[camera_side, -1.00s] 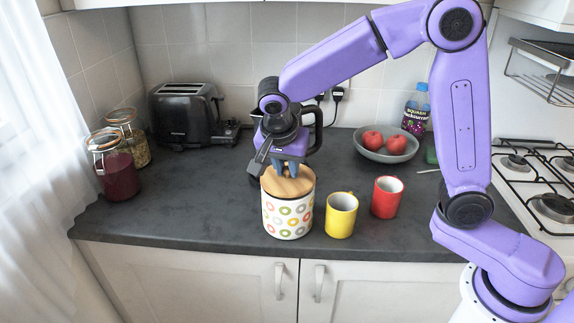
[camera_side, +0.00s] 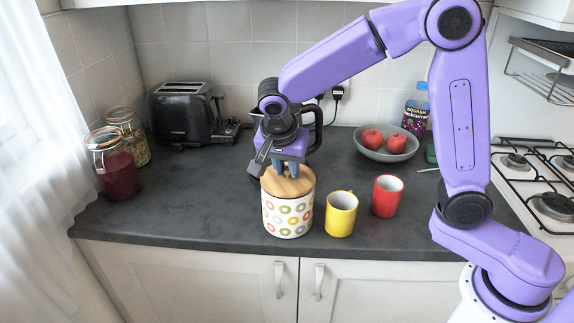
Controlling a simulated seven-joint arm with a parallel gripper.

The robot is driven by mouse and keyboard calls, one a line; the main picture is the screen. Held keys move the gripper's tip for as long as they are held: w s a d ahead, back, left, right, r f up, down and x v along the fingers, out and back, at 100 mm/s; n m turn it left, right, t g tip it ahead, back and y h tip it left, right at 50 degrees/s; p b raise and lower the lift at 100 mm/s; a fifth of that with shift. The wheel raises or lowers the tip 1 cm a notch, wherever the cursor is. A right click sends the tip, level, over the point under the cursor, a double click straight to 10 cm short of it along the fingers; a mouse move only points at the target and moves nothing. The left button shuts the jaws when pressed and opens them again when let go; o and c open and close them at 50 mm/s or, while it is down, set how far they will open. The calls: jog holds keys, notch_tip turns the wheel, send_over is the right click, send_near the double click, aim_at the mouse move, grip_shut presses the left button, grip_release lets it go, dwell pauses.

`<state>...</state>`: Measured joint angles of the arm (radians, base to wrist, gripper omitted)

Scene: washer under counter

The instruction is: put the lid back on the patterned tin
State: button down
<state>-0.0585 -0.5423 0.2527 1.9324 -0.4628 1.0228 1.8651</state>
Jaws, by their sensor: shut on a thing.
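The patterned tin (camera_side: 289,215), white with coloured rings, stands upright near the counter's front edge. The round wooden lid (camera_side: 273,185) sits on the tin's top, covering its opening. I cannot tell whether it is fully seated at the back, where my gripper hides it. My gripper (camera_side: 288,174) points down over the lid's middle, with its fingers shut on the lid, probably at a knob that the fingers hide.
A yellow mug (camera_side: 341,215) and a red mug (camera_side: 386,197) stand close to the tin's right. A dark kettle (camera_side: 316,128) is behind my gripper. A fruit bowl (camera_side: 372,153) is at back right, a toaster (camera_side: 185,113) at back left.

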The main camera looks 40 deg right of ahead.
jog(key=shift+c, duration=2.1)
grip_release()
jog(key=shift+r, duration=3.5)
